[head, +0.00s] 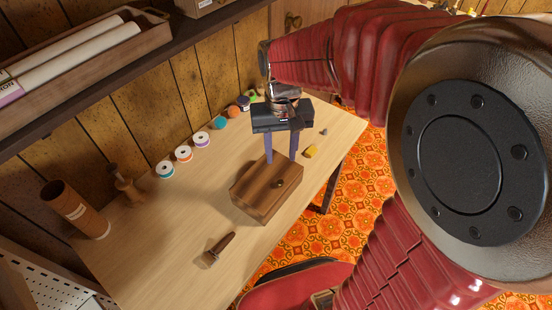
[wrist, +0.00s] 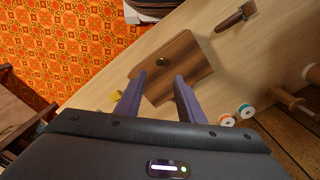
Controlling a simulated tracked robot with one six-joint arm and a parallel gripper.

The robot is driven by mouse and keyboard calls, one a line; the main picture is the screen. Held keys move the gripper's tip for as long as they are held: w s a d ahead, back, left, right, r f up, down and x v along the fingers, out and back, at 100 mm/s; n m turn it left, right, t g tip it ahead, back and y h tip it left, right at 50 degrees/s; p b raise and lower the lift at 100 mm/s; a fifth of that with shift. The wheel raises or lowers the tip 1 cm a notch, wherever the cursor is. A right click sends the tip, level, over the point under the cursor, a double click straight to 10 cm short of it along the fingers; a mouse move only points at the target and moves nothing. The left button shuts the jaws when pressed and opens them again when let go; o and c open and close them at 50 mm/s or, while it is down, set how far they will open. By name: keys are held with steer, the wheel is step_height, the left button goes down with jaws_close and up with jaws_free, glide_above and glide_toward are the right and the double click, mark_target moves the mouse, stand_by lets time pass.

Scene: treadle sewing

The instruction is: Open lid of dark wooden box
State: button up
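The dark wooden box (head: 262,194) stands on the light wooden table, and its lid looks closed. A small dark round knob (head: 278,184) sits on it near one side. My gripper (head: 282,158) points down over the far part of the box, with its two purple-grey fingers apart and nothing between them. In the wrist view, the box (wrist: 178,60) lies just beyond the fingertips of my gripper (wrist: 160,76), and the knob (wrist: 161,62) shows between and beyond them. I cannot tell whether the fingertips touch the lid.
Thread spools (head: 184,153) and yarn balls line the table's back edge. A brown tool (head: 220,246) lies in front of the box. A yellow block (head: 311,151) lies to its right. A brown cylinder (head: 77,209) stands at left. A shelf (head: 130,75) overhangs the back. Table (head: 150,250) at front left is clear.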

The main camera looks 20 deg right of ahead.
mark_target(281, 181)
step_height(281, 181, down, 11)
steer(key=shift+f, duration=0.1)
steer(key=shift+w, duration=0.1)
stand_by(0.3)
steer(key=shift+c, duration=0.4)
jaws_close()
steer(key=shift+d, duration=0.1)
